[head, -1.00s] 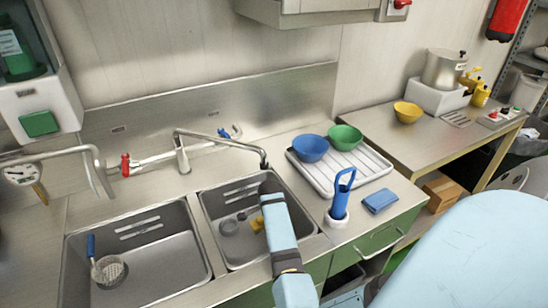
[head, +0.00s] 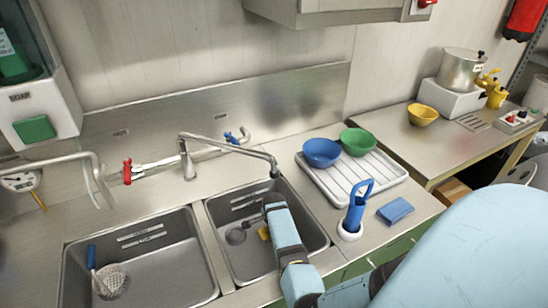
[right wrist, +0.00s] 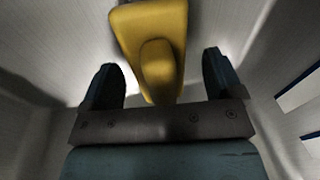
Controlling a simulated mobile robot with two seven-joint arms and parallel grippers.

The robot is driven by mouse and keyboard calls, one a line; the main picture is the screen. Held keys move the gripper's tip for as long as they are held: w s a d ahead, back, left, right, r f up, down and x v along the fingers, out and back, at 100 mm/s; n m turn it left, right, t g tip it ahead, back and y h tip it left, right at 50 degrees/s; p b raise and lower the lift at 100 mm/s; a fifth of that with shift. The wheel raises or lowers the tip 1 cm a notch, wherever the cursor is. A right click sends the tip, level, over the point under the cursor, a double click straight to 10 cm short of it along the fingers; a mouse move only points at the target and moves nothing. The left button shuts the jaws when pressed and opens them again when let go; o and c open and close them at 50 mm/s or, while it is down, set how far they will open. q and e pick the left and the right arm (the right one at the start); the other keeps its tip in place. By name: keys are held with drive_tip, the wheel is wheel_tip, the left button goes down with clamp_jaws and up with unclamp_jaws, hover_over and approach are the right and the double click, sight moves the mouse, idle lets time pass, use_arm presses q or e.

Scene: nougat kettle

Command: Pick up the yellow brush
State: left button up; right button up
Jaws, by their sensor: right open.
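The yellow brush (head: 263,232) lies in the right sink basin, partly hidden by my right arm in the head view. In the right wrist view the yellow brush (right wrist: 150,40) is just ahead, its narrower end pointing toward my palm between the two fingers. My right gripper (right wrist: 160,78) is open, with one dark finger on each side of the brush and a visible gap to each. In the head view my right gripper (head: 271,208) reaches down into the right basin. My left gripper is not in view.
The right basin's walls (head: 315,232) surround the gripper. A faucet (head: 230,143) arches above the basin. A blue-handled skimmer (head: 110,280) lies in the left basin. A blue-handled tool (head: 357,215) in a white holder, a blue cloth (head: 395,211) and a drying tray (head: 385,184) with bowls stand to the right.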

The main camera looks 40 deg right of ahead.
drive_tip(key=shift+s+f, duration=0.1)
drive_tip(key=shift+f, duration=0.15)
drive_tip(key=c, duration=1.1)
drive_tip(key=shift+r, duration=0.1)
